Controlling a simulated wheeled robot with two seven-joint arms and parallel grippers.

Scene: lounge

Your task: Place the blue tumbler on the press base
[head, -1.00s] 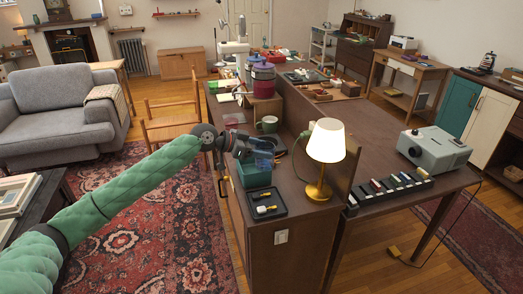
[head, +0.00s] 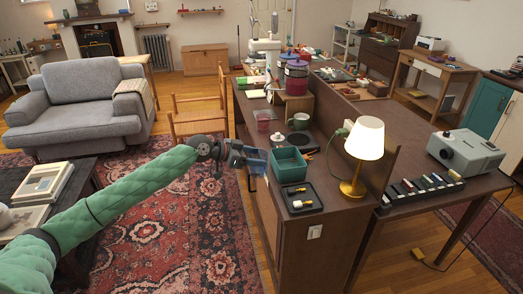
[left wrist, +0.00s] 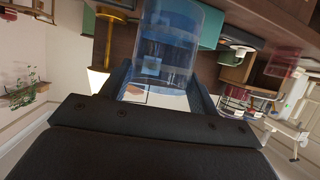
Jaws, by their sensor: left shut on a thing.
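The clear blue tumbler (head: 255,160) is held in my left gripper (head: 239,156), just off the left edge of the brown counter, beside the teal bin (head: 289,169). In the left wrist view the tumbler (left wrist: 168,42) fills the space between the dark fingers (left wrist: 160,88), which are shut on it. I cannot pick out the press base for certain; a white-topped item (head: 301,121) and a dark flat disc stand on the counter behind the bin. My right gripper is in neither view.
A black tray (head: 301,199) with small items and a yellow lamp (head: 365,150) stand at the counter's near end. A wooden chair (head: 195,118) stands left of the counter; open rug lies below.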

